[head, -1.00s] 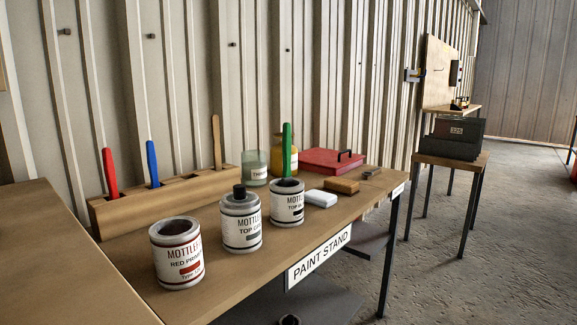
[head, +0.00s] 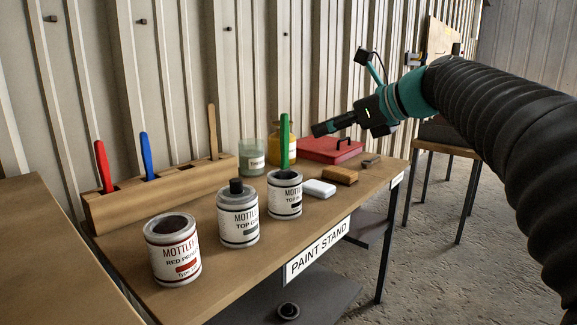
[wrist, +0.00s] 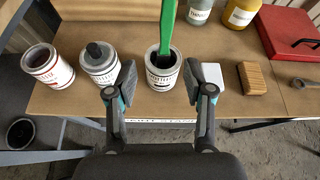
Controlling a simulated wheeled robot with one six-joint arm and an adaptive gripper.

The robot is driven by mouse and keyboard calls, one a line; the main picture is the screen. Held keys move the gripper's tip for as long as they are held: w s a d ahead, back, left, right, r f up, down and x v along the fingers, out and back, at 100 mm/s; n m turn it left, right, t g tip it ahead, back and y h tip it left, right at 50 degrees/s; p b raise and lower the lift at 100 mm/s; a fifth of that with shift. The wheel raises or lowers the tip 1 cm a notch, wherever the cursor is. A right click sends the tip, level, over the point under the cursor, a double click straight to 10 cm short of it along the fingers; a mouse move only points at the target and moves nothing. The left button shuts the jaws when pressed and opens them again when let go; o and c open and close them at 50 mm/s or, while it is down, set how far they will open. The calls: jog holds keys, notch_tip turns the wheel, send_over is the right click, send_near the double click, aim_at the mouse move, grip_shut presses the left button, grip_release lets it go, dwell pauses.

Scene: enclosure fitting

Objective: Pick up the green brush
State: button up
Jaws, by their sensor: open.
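In the wrist view the green handle (wrist: 168,25) rises from the can (wrist: 161,80), between my two fingers in the picture. My gripper (head: 318,129) is to the right of the brush handle in the head view, near its height and apart from it. In the wrist view my gripper (wrist: 160,90) has its fingers spread with nothing held.
A red-primer can (head: 174,250) and a black-stoppered can (head: 238,215) stand to the left. A wooden rack (head: 165,190) holds a red and a blue handle and a wooden stick. Behind are glass jars (head: 282,150); right are a white block (head: 319,188), wooden block (head: 341,175) and red case (head: 325,150).

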aim_at(287, 134)
jog(key=shift+m, duration=0.4)
jog(key=x, duration=0.5)
jog(key=r+x, duration=0.1)
jog(key=x, duration=0.2)
jog(key=shift+w+a+b, duration=0.35)
jog(key=shift+w, duration=0.25)
jog(key=shift+b+x, duration=0.3)
jog(key=shift+x, duration=2.3)
jog(key=shift+w+d+y, duration=0.1)
jog(key=shift+d+y, duration=0.05)
jog(key=shift+y, duration=0.15)
jog(key=shift+c, duration=0.2)
grip_shut()
